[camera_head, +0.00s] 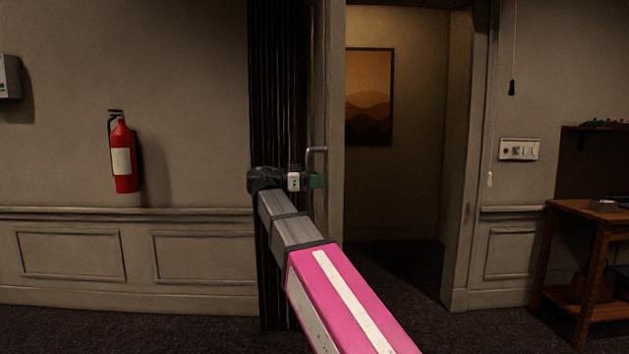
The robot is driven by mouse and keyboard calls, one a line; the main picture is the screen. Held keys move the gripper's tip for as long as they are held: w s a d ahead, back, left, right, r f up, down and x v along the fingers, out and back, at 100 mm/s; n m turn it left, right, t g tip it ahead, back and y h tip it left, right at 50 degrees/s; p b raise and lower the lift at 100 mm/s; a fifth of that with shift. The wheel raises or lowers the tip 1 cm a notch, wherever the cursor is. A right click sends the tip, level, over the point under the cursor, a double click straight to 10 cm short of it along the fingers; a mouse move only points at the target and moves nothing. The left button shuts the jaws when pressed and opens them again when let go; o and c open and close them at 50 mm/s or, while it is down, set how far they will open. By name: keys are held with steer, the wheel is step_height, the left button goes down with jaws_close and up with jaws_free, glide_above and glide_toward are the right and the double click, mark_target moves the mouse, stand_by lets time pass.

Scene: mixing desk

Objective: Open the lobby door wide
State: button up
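The lobby doorway stands open in the middle of the head view, with a lit space beyond it. The pale door (319,110) shows as a narrow strip at the left side of the opening, seen almost edge-on. A grey metal handle (323,150) bends out from it. My gripper (315,181) is at the lower part of the handle, its green fingertips overlapping it in the picture. The fingers are small and seen from behind, so I cannot tell whether they grip the handle or only lie beside it.
A dark pleated curtain or panel (278,90) hangs just left of the door. A red fire extinguisher (122,160) hangs on the left wall. A framed picture (370,97) hangs beyond the doorway. A wooden table (575,208) stands at right. The doorway floor (400,268) looks clear.

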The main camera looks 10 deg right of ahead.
steer(key=shift+w, duration=0.15)
stand_by(0.8)
steer(key=shift+a, duration=0.1)
steer(key=s+a, duration=0.2)
steer(key=a, duration=0.8)
steer(key=shift+a, duration=0.3)
